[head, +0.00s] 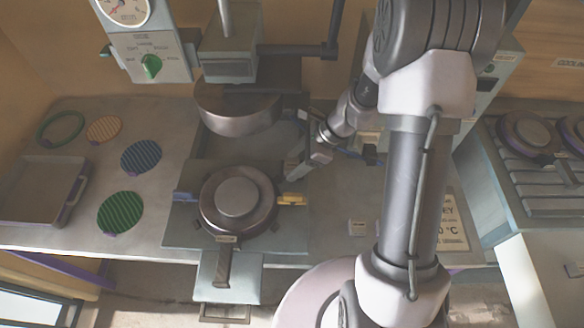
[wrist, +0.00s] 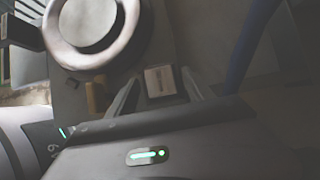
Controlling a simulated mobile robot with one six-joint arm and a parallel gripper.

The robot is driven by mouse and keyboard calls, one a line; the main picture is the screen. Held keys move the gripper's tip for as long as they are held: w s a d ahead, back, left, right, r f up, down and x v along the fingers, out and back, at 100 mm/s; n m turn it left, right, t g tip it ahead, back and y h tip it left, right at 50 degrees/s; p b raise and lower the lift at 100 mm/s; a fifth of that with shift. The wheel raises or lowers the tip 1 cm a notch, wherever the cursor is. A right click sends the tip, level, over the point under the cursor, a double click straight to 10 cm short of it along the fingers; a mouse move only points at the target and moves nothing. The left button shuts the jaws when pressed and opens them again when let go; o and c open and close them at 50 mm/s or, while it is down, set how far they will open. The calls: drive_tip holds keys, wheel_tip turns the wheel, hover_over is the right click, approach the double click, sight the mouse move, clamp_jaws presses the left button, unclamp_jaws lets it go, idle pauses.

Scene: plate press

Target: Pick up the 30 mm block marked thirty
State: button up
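A small block with a pale, marked top (wrist: 160,81) lies between the two fingers of my gripper in the wrist view. Its marking is too small to read, so I cannot tell if it says thirty. My gripper (wrist: 160,92) is open, with a finger on each side of the block and visible gaps. In the head view my gripper (head: 294,173) points down-left beside the round plate mould, and the block there is not clearly visible.
The round mould (head: 237,198) with a yellow handle (head: 291,199) is close to my gripper; the press head (head: 238,108) hangs behind it. A blue bar (wrist: 243,62) runs right of the fingers. Coloured discs (head: 141,157) and a tray (head: 42,190) lie left.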

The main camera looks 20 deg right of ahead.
clamp_jaws()
